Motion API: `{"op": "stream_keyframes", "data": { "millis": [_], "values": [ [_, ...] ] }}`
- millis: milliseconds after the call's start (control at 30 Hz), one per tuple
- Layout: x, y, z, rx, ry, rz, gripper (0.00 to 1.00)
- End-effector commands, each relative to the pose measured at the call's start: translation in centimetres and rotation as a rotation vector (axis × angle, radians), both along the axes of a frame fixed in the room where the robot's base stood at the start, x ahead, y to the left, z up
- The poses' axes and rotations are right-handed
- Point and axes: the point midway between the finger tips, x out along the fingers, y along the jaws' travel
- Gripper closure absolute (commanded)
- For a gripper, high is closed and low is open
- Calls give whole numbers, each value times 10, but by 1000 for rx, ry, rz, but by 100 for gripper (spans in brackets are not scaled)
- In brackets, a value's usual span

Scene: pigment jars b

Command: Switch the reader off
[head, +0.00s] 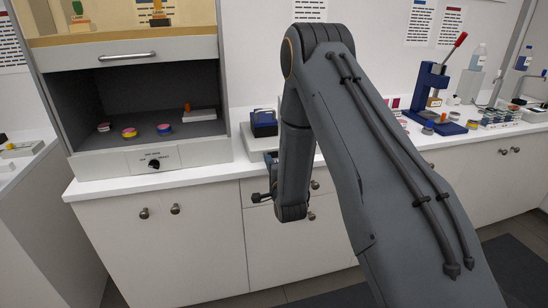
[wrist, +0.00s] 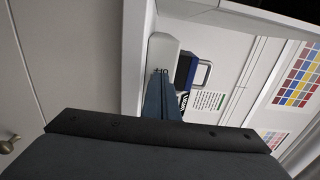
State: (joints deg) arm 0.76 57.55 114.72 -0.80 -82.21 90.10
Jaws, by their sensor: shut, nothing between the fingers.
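What looks like the reader (head: 264,123) is a dark blue and black box on a pale base, on the white counter just left of my arm in the head view. In the wrist view a pale grey block (wrist: 162,47) carries small dark marks, with a dark blue box (wrist: 185,71) beside it. My gripper (wrist: 162,80) is shut and empty, its tips at the marks in the picture. I cannot tell whether they touch. The fingers hide the area below the marks, so the switch's position cannot be read. My arm hides the counter right of the reader.
A hood (head: 150,155) with a black knob and several jars stands left. A blue press (head: 431,90) with a red lever stands on the counter (head: 150,180) to the right. A grey handle-like frame (wrist: 204,74) and a printed label (wrist: 207,101) lie beside the dark blue box.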

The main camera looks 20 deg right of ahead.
Motion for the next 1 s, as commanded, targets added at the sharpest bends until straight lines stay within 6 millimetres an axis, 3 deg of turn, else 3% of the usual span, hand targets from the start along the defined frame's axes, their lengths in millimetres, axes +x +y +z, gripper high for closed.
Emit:
{"op": "stream_keyframes", "data": {
  "millis": [333,1000],
  "values": [
    [1,0,0,0,0,-1,100],
    [-47,0,-1,0,0,-1,100]
  ]
}}
